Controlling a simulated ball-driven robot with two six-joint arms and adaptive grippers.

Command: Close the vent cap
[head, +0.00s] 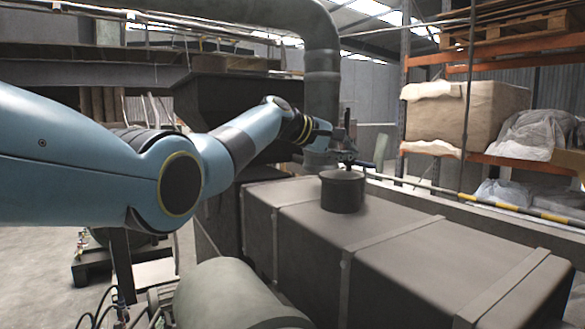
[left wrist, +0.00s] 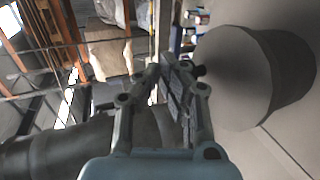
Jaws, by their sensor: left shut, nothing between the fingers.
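The vent (head: 342,191) is a short dark grey cylinder standing on top of a long grey metal box. In the left wrist view the vent (left wrist: 243,80) is large at the right. A small dark knob (left wrist: 200,70) sticks out at its left edge, close to the fingers. I cannot tell whether the cap is open or closed. My left gripper (head: 350,148) is above the vent's top, at its back edge in the head view. In the left wrist view the left gripper (left wrist: 172,68) is shut and empty. Contact with the vent is unclear. My right gripper is not in view.
The long box (head: 400,240) fills the lower right, with raised bands across it. A thick vertical pipe (head: 322,95) rises behind the gripper. A yellow and black bar (head: 470,198) runs behind the box. Orange shelving with a wrapped crate (head: 465,112) stands at the back right.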

